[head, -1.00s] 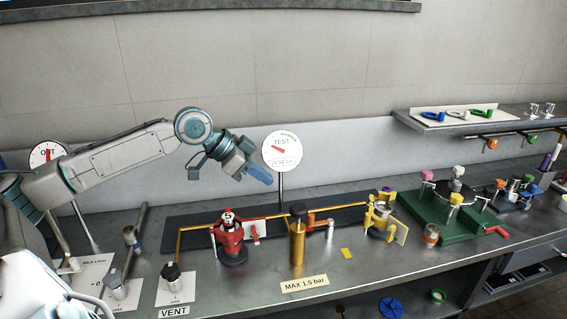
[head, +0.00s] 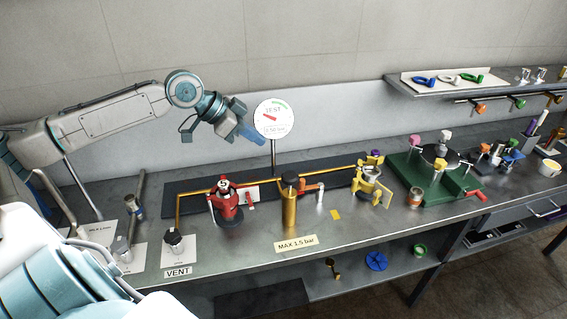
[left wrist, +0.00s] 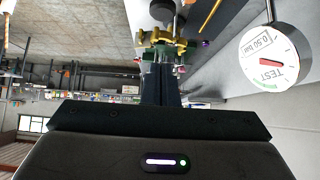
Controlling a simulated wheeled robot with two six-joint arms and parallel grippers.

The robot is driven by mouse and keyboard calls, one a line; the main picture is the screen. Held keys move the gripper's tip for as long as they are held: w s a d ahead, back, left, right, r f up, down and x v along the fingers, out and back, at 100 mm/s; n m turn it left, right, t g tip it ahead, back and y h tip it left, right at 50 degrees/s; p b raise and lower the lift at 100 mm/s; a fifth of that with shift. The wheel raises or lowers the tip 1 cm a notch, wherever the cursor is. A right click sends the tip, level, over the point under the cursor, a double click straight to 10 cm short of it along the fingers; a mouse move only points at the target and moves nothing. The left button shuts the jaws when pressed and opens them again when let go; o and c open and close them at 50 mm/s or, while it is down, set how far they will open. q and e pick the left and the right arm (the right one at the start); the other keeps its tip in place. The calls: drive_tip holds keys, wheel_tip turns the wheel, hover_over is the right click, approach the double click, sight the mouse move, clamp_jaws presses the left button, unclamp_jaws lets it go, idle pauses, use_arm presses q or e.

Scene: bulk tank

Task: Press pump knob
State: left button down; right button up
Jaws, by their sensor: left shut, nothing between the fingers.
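The pump is an upright brass cylinder (head: 289,210) with a black knob (head: 290,178) on top, near the middle of the bench in the head view. The knob stands above the cylinder. My left gripper (head: 254,137) is shut and empty, in the air above and left of the knob in the picture, close to the TEST gauge (head: 274,118). It does not touch the knob. In the left wrist view the shut fingers (left wrist: 160,88) point toward yellow fittings. The gauge (left wrist: 272,62) shows there at right and reads about 0.50 bar. My right gripper is not in view.
A red valve fitting (head: 226,203) stands left of the pump and a yellow clamp fitting (head: 371,188) stands right. A MAX 1.5 bar label (head: 296,243) lies in front. A black VENT knob (head: 174,239) is at left. A green fixture (head: 435,178) stands farther right.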

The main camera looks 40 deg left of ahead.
use_arm(q)
drive_tip(key=shift+w+d, duration=0.1)
drive_tip(key=p, duration=0.6)
hover_over(294, 174)
drive_tip(key=s+a, duration=0.2)
drive_tip(key=f, duration=0.6)
drive_tip(key=shift+s+d+f, duration=0.1)
drive_tip(key=shift+s+f, duration=0.1)
drive_tip(key=shift+f, duration=0.15)
wheel_tip(294, 174, down, 3)
drive_tip(key=shift+f+p, duration=0.2)
drive_tip(key=shift+p, duration=0.45)
drive_tip(key=shift+f, duration=0.5)
